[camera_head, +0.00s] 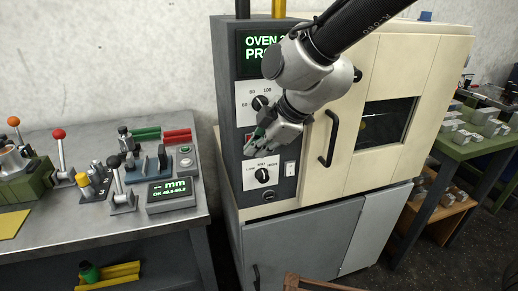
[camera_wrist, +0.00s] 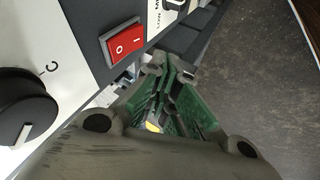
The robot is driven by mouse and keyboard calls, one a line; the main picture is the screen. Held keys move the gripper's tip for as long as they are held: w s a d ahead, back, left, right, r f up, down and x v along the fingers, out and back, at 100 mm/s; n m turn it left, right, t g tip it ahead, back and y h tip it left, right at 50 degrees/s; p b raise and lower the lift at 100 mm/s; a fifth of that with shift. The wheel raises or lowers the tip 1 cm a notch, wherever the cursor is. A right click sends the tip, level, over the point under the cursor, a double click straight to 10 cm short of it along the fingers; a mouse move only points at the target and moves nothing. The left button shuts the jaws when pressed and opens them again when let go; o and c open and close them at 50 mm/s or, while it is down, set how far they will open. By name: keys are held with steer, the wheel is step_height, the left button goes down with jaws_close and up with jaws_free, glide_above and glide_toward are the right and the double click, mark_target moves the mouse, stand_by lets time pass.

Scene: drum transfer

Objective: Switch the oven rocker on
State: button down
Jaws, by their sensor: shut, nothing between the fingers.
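The red rocker (camera_wrist: 123,41), marked O and I, sits on the oven's dark control panel in the upper part of the wrist view. In the head view only a small red edge of the rocker (camera_head: 249,137) shows beside my gripper, which covers most of it. My gripper (camera_wrist: 168,72) is shut and empty, its green-padded fingertips close to the rocker, just right of and below it in the wrist view. I cannot tell whether they touch the panel. In the head view my gripper (camera_head: 254,144) is in front of the panel of the oven (camera_head: 398,60). I cannot tell which side of the rocker is pressed in.
A round dial (camera_wrist: 24,108) is left of the rocker in the wrist view. Below the gripper in the head view are a mode knob (camera_head: 262,175) and a white switch (camera_head: 290,168). The oven door handle (camera_head: 330,138) stands out at the right. A metal bench (camera_head: 120,225) with levers is at left.

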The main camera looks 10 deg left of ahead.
steer(key=v, duration=1)
